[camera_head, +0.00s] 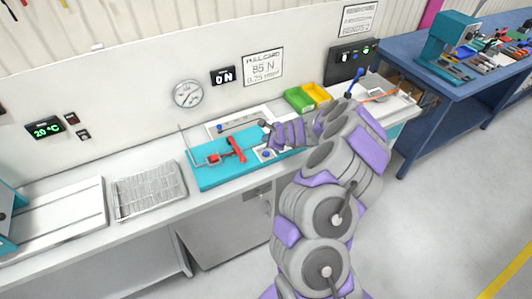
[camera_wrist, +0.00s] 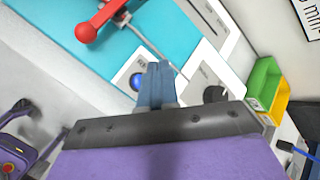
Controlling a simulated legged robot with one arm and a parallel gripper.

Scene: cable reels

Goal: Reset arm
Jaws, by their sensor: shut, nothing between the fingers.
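My gripper (camera_wrist: 156,85) is shut and empty in the wrist view. Its blue-grey fingers lie together over a white panel with a blue button (camera_wrist: 137,81) beside the left finger; I cannot tell whether they touch it. In the head view my arm (camera_head: 325,190) reaches from the lower right up to the bench, and its wrist hides the fingertips. My gripper end is at the right part of a teal fixture (camera_head: 205,180). A red lever (camera_head: 236,149) stands on that fixture, left of my gripper; it also shows in the wrist view (camera_wrist: 100,20).
Green (camera_head: 298,99) and yellow (camera_head: 316,93) bins stand at the back, right of my gripper. A black control box (camera_head: 352,60) is on the wall behind. A wire rack (camera_head: 148,190) lies on the bench at left. A blue table (camera_head: 450,75) with tools stands at far right.

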